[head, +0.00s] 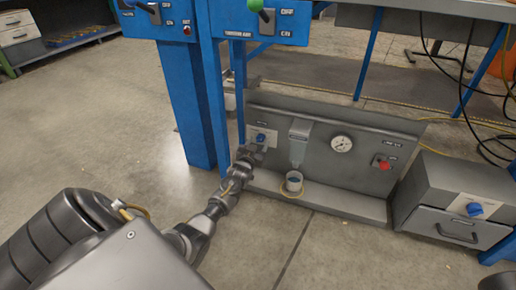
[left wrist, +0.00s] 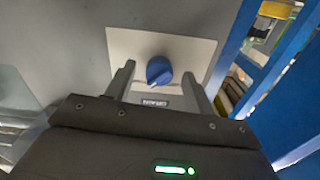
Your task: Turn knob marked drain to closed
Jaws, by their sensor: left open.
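A blue knob (head: 260,138) sits on a pale plate at the left end of the grey panel (head: 350,178). In the left wrist view the blue knob (left wrist: 159,71) shows close up, with a small dark label (left wrist: 155,102) below it that I cannot read. My left gripper (head: 254,151) is open right in front of this knob. Its two fingers stand on either side of the knob, with gaps visible. A second blue knob (head: 474,209) is on the grey drawer box (head: 455,185) at the right; its marking is too small to read. My right gripper is not in view.
The panel also carries a round gauge (head: 341,145), a red knob (head: 383,164) and a grey spout above a small cup (head: 294,181). A blue post (head: 190,115) stands just left of the panel. Dark cables hang at the right. The floor in front is clear.

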